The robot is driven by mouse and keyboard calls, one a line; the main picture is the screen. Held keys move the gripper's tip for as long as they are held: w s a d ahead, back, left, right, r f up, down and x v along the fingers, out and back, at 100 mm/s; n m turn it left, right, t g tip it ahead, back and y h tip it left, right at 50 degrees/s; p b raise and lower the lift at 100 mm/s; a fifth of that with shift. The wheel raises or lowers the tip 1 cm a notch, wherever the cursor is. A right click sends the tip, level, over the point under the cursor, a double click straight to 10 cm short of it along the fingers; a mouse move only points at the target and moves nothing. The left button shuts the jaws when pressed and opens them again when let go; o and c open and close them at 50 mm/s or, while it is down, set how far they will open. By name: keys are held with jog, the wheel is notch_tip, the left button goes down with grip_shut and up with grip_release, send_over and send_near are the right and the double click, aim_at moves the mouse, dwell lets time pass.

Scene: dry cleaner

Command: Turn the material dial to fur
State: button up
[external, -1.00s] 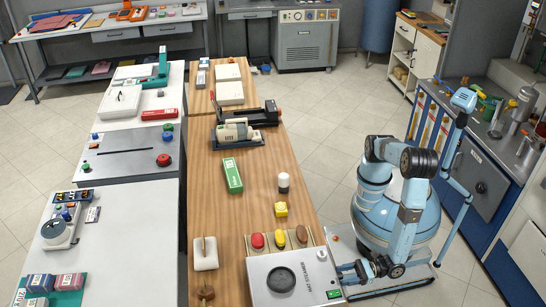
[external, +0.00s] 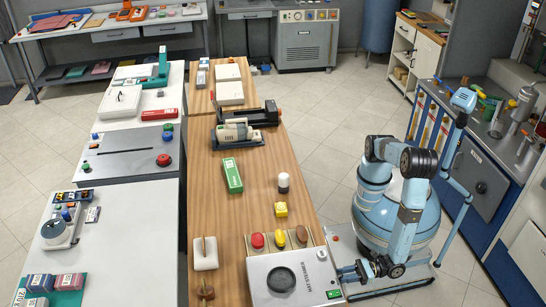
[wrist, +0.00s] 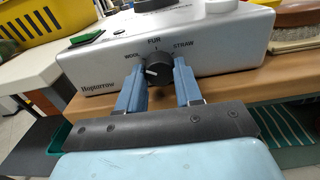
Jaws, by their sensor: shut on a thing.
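The hat steamer (external: 258,291) is a silver-grey box with a dark round plate on top, at the front end of the wooden table. Its front panel (wrist: 95,79) fills the middle of the wrist view. The black material dial (wrist: 157,74) sits low on that panel, under the printed words WOOL, FUR and STRAW, with FUR at the top. A pale mark on the dial seems to lean up and left, towards WOOL. My gripper (wrist: 159,73) has its two blue fingers closed on either side of the dial. In the external view my gripper (external: 344,271) is at the steamer's right side.
A green switch (external: 333,294) is on the steamer's near right corner. Behind the steamer stand red, yellow and brown knob-like items (external: 280,238). In the wrist view a yellow basket (wrist: 38,25) is at upper left and a wooden brush (wrist: 306,34) at right.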

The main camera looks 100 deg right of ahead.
jog(key=m, duration=1.1)
jog(key=shift+f, duration=0.1)
jog(key=shift+m, duration=0.4)
jog(key=shift+d, duration=0.1)
jog(key=o, duration=1)
jog(key=shift+o, duration=0.2)
jog(key=s, duration=1.4)
jog(key=shift+w, duration=0.1)
